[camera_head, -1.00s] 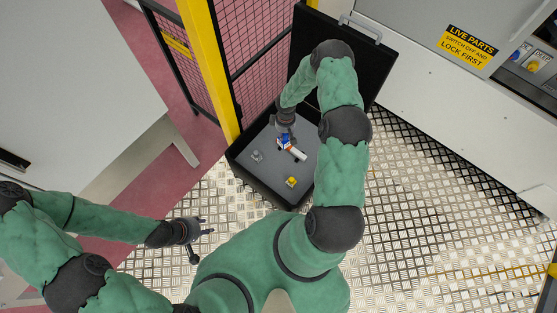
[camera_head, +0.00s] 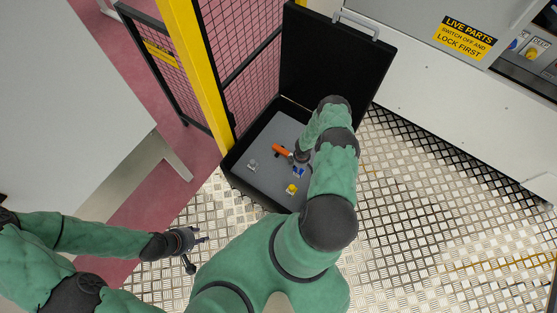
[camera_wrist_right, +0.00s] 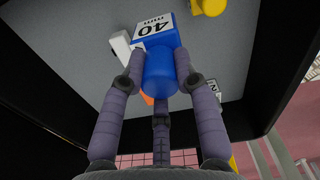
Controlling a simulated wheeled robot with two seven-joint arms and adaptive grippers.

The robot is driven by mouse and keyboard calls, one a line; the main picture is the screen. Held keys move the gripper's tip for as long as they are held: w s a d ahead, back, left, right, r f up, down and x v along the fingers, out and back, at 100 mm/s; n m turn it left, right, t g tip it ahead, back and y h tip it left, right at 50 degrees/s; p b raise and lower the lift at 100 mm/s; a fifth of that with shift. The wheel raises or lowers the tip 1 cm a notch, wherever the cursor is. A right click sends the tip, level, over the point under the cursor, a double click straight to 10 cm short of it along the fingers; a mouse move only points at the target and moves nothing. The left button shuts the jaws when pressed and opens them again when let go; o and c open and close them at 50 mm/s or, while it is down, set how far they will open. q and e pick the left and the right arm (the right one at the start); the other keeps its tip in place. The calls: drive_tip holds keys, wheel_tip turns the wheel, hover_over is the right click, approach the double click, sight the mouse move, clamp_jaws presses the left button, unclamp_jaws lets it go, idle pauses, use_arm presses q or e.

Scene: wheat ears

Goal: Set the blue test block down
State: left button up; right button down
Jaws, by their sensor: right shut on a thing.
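The blue test block (camera_head: 298,173) is low inside the open black case (camera_head: 238,181), over its grey insert (camera_head: 265,178). In the right wrist view the block has a white "40 mm" label on its square part (camera_wrist_right: 174,29) and a round blue handle (camera_wrist_right: 158,72). My right gripper (camera_wrist_right: 155,88) is shut around the handle; it also shows in the head view (camera_head: 298,160), partly hidden by my arm. I cannot tell whether the block touches the insert. My left gripper (camera_head: 199,251) is open and empty, outside the case.
In the case lie a yellow block (camera_head: 291,189) in front, a grey-white block (camera_head: 252,165) to the left and an orange-handled tool (camera_head: 282,149) behind. The raised lid (camera_head: 330,60), mesh fence (camera_head: 238,65) and grey cabinet (camera_head: 440,90) border the case.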

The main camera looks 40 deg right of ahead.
drive_tip(key=w+a+f+b, duration=0.2)
drive_tip(key=f, duration=0.2)
drive_tip(key=w+a+f+b, duration=0.2)
drive_tip(key=a+f+b, duration=0.1)
drive_tip(key=f, duration=0.1)
drive_tip(key=w+a+f+b, duration=0.3)
drive_tip(key=shift+f, duration=0.4)
drive_tip(key=shift+r, duration=0.15)
drive_tip(key=c, duration=0.9)
unclamp_jaws()
drive_tip(key=shift+f, duration=0.2)
